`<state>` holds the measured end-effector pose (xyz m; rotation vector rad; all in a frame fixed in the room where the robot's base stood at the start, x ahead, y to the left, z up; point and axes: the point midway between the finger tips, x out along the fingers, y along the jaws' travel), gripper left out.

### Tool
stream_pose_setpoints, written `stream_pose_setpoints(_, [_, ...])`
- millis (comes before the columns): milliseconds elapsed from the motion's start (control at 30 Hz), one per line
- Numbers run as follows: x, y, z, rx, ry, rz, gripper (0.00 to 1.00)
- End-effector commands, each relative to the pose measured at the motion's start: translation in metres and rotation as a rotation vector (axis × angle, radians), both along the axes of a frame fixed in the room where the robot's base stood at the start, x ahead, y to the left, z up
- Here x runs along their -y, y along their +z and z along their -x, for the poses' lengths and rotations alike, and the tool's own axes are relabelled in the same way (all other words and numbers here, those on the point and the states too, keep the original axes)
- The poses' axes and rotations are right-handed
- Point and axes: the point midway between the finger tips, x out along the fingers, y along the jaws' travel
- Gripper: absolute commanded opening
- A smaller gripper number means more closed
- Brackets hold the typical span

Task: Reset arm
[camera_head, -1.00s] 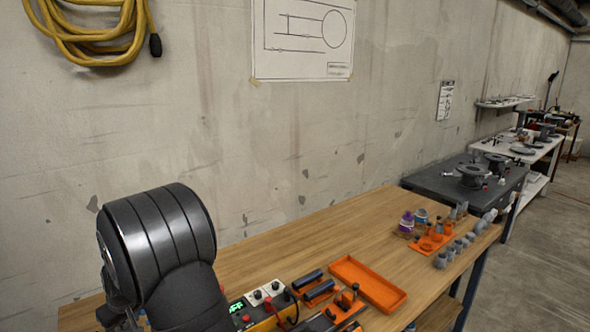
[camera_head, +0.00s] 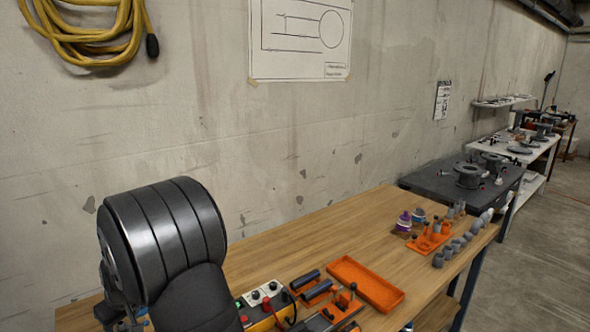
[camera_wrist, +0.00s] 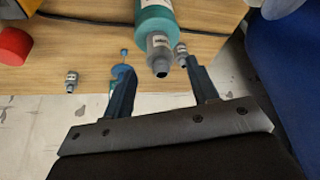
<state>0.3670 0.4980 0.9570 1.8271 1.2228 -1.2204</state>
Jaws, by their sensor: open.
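My gripper (camera_wrist: 162,85) shows in the wrist view with its two dark fingers apart. Between and beyond the fingertips is a teal bottle-like item (camera_wrist: 153,18) with a grey labelled end (camera_wrist: 158,48); whether it touches the fingers I cannot tell. A small blue-topped piece (camera_wrist: 122,64) lies by the left finger, and a small grey fitting (camera_wrist: 182,52) is by the right fingertip. In the head view my arm's dark rounded link fills the lower left, and the gripper is out of sight.
The wooden bench (camera_head: 330,235) holds an empty orange tray (camera_head: 366,284), a control box (camera_head: 262,303) and an orange holder (camera_head: 430,240) with fittings. A red cylinder (camera_wrist: 14,46) and a grey fitting (camera_wrist: 71,81) show at left in the wrist view. The bench's middle is clear.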

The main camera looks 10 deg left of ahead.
Motion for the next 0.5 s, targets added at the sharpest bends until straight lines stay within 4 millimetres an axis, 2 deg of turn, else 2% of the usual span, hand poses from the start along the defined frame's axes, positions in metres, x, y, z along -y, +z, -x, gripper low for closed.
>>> stream_pose_setpoints(33, [0.003, 0.01, 0.001, 0.002, 0.0, -0.002, 0.54])
stream_pose_setpoints(400, [0.027, 0.071, 0.011, 0.002, -0.001, -0.003, 0.54])
stream_pose_setpoints(500, [0.02, 0.048, 0.009, -0.005, 0.0, 0.006, 0.54])
